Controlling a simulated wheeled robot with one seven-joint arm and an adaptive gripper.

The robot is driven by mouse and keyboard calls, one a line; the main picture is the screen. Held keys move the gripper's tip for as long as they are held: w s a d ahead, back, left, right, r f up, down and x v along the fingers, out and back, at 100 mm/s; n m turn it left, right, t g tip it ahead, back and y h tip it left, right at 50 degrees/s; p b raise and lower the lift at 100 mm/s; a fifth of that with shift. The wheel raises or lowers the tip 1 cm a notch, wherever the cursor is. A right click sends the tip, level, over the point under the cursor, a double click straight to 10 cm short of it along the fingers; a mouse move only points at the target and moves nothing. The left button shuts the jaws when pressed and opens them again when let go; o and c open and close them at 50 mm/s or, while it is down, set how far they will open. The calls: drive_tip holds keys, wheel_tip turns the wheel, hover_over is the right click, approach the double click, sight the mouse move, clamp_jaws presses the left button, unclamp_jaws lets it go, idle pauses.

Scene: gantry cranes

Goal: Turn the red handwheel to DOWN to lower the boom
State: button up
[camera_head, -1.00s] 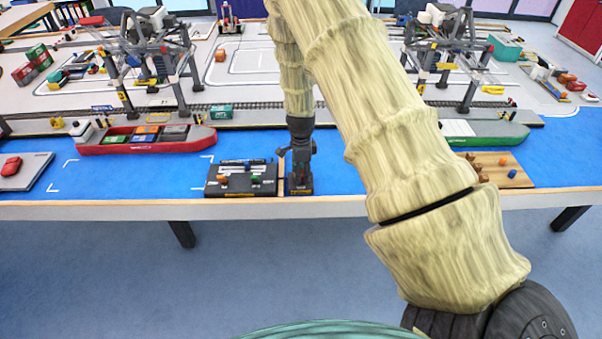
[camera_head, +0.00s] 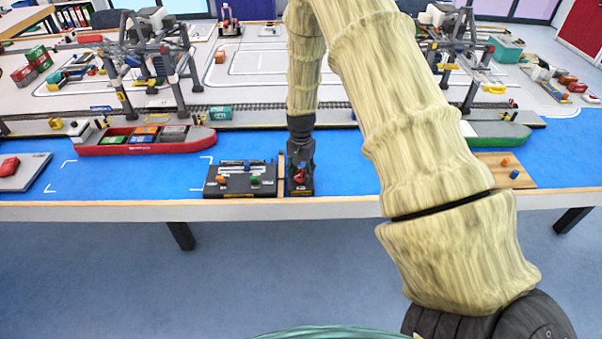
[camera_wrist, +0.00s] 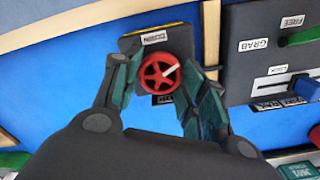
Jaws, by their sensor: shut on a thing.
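The red handwheel (camera_wrist: 152,82) sits on a small dark panel (camera_wrist: 186,42) on the blue surface. The two fingers of my gripper (camera_wrist: 164,70) stand on either side of the wheel and are shut on its rim. A white pointer on the wheel points right and slightly up in the wrist view. The DOWN label (camera_wrist: 154,38) is above the wheel there; another label below it is partly hidden. In the head view my gripper (camera_head: 301,168) points down over the panel, with a bit of the red wheel (camera_head: 300,178) showing.
A black panel (camera_head: 240,190) with levers, labelled GRAB and FREE in the wrist view, stands just left of the wheel panel in the head view. Gantry cranes (camera_head: 150,55), a red ship (camera_head: 150,148) and a green ship (camera_head: 512,142) stand behind. Blue surface right of the wheel is clear.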

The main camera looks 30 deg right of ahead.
sight(301, 174)
drive_tip(key=n, duration=0.6)
drive_tip(key=shift+w+r+n+b, duration=0.1)
drive_tip(key=shift+w+n+b, duration=0.05)
drive_tip(key=shift+n+b, duration=0.15)
drive_tip(key=n, duration=0.5)
drive_tip(key=shift+n, duration=0.3)
drive_tip(key=o, duration=1)
wheel_tip(301, 174, up, 12)
drive_tip(key=shift+f, duration=0.1)
idle(0.4)
